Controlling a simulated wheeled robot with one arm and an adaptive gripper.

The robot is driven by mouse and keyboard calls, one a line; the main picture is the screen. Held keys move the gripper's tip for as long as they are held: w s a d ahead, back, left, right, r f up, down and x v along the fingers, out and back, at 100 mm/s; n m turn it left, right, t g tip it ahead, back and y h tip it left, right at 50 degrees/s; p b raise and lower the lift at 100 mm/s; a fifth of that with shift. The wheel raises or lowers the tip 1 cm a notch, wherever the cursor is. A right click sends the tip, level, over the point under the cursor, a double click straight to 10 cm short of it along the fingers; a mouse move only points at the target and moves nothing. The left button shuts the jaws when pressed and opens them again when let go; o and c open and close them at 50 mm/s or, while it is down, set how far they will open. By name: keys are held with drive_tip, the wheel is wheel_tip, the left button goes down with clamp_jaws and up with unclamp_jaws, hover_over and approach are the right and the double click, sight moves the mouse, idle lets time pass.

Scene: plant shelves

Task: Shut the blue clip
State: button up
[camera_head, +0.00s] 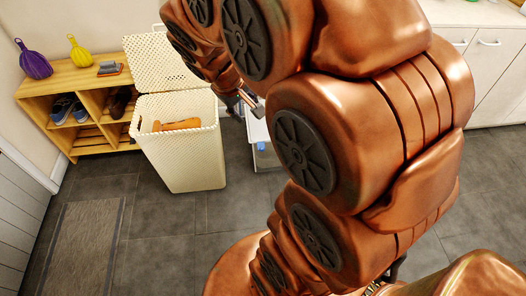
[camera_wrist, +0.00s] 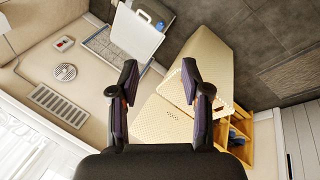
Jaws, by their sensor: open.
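A small blue piece (camera_head: 262,146), possibly the blue clip, shows on the front of a low white-and-clear container (camera_head: 268,158), partly hidden behind my arm. In the wrist view a blue spot (camera_wrist: 160,25) shows beside a white panel (camera_wrist: 137,33) that looks like a raised lid. I cannot tell whether the clip is open or shut. My gripper (camera_wrist: 160,78) is open and empty, its two dark fingers apart, short of the panel. In the head view it is small and partly hidden, near the container's top.
A cream perforated hamper (camera_head: 183,165) with its lid (camera_head: 160,62) raised stands left of the container, holding something orange (camera_head: 177,125). A wooden shelf (camera_head: 60,87) with shoes is behind it. A mat (camera_head: 85,245) lies at the lower left. The tiled floor in front is clear.

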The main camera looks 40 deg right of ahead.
drive_tip(key=w+d+f+n+t+h+b, duration=0.1)
drive_tip(key=w+d+f+b, duration=0.1)
drive_tip(key=w+d, duration=0.55)
drive_tip(key=w+d+f+n+t+h+b, duration=0.1)
drive_tip(key=w+d+f+t+h+b, duration=0.15)
drive_tip(key=w+d, duration=0.5)
drive_tip(key=n+t+y+b, duration=0.2)
drive_tip(key=n+y+b, duration=0.5)
drive_tip(key=n+b, duration=0.25)
hover_over(264, 149)
drive_tip(key=w+d, duration=0.1)
drive_tip(key=d, duration=0.1)
wheel_tip(264, 149, down, 39)
drive_tip(key=s+a+f+y+b, duration=0.1)
drive_tip(key=s+f+y+b, duration=0.3)
drive_tip(key=f, duration=0.6)
drive_tip(key=shift+n+g+h, duration=0.25)
drive_tip(key=shift+g+h, duration=0.2)
drive_tip(key=shift+h, duration=0.4)
drive_tip(key=shift+s+p+x, duration=0.15)
drive_tip(key=shift+p+x, duration=0.35)
drive_tip(key=shift+x, duration=1.15)
drive_tip(key=shift+s+p+x, duration=0.1)
drive_tip(key=shift+p+x, duration=0.4)
drive_tip(key=shift+x, duration=1.15)
drive_tip(key=shift+a+f, duration=0.1)
drive_tip(key=shift+f, duration=0.05)
clamp_jaws()
